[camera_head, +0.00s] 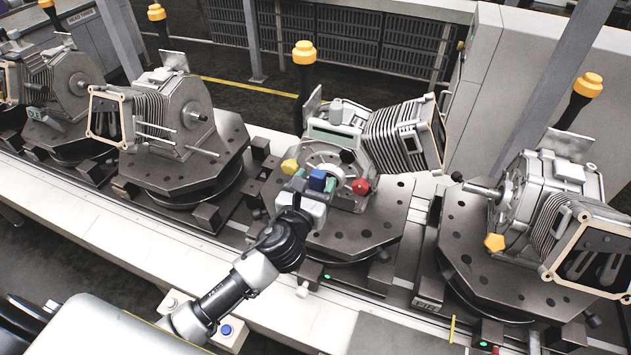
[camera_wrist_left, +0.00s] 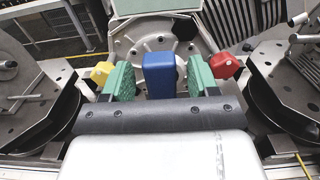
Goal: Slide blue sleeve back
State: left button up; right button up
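The blue sleeve (camera_head: 317,178) is a small block at the front of the middle machine's round face (camera_head: 322,160). In the left wrist view the blue sleeve (camera_wrist_left: 159,75) stands between the two green finger pads of my left gripper (camera_wrist_left: 160,82). A narrow gap shows on each side of it, so the gripper is open around the sleeve and not closed on it. In the head view my left gripper (camera_head: 313,186) reaches the machine from the front. The sleeve's lower end and what it sits on are hidden. My right gripper is in neither view.
A yellow knob (camera_head: 290,166) is just left of the gripper and a red knob (camera_head: 361,186) just right. The machine stands on a dark octagonal pallet (camera_head: 375,215) on the conveyor. Similar machines stand left and right (camera_head: 530,200). Yellow-topped posts (camera_head: 304,53) rise behind.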

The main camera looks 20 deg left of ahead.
pick_arm(q)
jog(key=shift+s+f, duration=0.15)
jog(key=shift+s, duration=0.2)
jog(key=s+b, duration=0.3)
jog(key=s, duration=0.7)
jog(key=shift+a, duration=0.2)
